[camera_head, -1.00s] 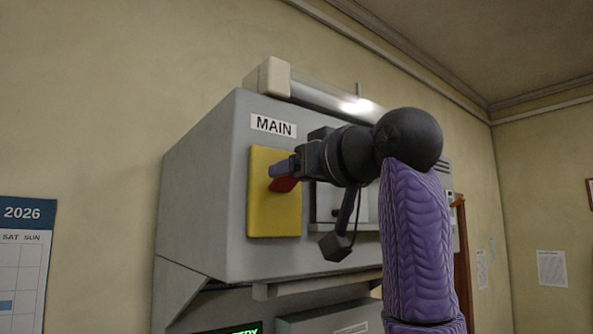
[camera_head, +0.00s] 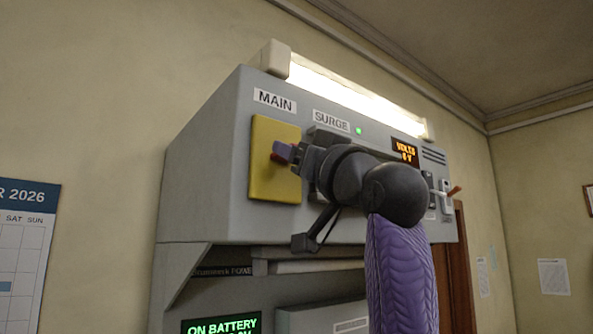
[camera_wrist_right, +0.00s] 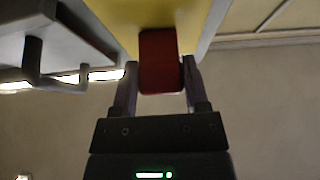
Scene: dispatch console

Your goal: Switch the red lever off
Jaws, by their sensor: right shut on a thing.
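The red lever (camera_head: 274,158) stands on the yellow plate (camera_head: 262,185) under the MAIN label, at the left end of the grey console box. Only a sliver of it shows in the head view, behind my fingers. In the right wrist view the red lever (camera_wrist_right: 160,50) lies between my two fingers, against the yellow plate (camera_wrist_right: 125,15). My right gripper (camera_head: 283,152) is shut on the lever, reaching from the right and pointing slightly upward. It also shows in the right wrist view (camera_wrist_right: 160,82). My left gripper is not in view.
An orange-tipped handle (camera_head: 454,191) sticks out at the box's right end. A lit tube lamp (camera_head: 350,92) runs along the top. A screen (camera_head: 222,327) below reads ON BATTERY.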

